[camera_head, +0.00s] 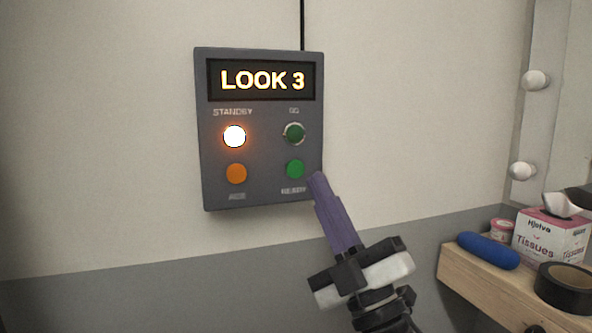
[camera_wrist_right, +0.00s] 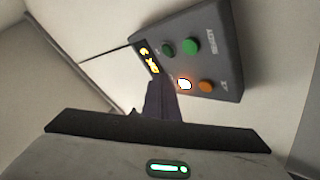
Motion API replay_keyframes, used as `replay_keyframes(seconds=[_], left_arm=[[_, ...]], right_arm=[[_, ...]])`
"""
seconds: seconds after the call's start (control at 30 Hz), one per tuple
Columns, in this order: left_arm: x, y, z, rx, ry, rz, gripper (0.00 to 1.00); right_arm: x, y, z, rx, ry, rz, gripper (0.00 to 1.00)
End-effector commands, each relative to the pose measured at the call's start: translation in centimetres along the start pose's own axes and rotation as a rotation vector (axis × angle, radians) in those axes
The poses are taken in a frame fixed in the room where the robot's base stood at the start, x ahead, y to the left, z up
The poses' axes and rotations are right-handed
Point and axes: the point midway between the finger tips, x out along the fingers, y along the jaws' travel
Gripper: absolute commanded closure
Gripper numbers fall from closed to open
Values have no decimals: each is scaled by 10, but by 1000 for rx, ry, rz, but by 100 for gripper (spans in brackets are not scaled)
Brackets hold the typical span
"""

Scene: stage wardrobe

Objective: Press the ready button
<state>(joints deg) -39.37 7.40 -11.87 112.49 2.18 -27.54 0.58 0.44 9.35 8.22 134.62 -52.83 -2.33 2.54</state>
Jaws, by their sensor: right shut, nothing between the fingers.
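A grey cue panel (camera_head: 262,190) is fixed to the wall, and its display reads LOOK 3. The green ready button (camera_head: 295,169) is at its lower right, above the READY label. The panel (camera_wrist_right: 232,60) and the ready button (camera_wrist_right: 190,46) also show in the right wrist view. My right gripper (camera_head: 318,180) is shut and empty, with its purple fingertips just right of and slightly below the ready button. I cannot tell whether the tips touch the panel. In the right wrist view the fingers (camera_wrist_right: 160,90) overlap the panel's edge. My left gripper is not in view.
The standby lamp (camera_head: 234,136) glows white-orange; an orange button (camera_head: 236,174) is below it and a dark green GO button (camera_head: 294,133) is above ready. At right, a wooden shelf (camera_head: 462,285) holds a tissue box (camera_head: 550,238), a blue roll (camera_head: 488,250) and black tape (camera_head: 566,287).

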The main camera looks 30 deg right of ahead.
Motion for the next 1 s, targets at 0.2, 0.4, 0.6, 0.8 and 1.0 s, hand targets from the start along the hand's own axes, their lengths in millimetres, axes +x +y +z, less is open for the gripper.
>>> replay_keyframes(seconds=[0.2, 0.4, 0.6, 0.8, 1.0], left_arm=[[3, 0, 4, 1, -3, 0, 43], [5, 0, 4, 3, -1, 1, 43], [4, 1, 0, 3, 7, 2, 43], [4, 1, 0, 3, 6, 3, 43], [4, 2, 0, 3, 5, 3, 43]], right_arm=[[23, -17, 16, -1, 2, 2, 100], [37, -28, 27, 0, 1, 0, 100], [43, -32, 32, 0, 1, 0, 100], [44, -32, 32, 0, 0, -1, 100], [44, -32, 32, 0, 0, 0, 100]])
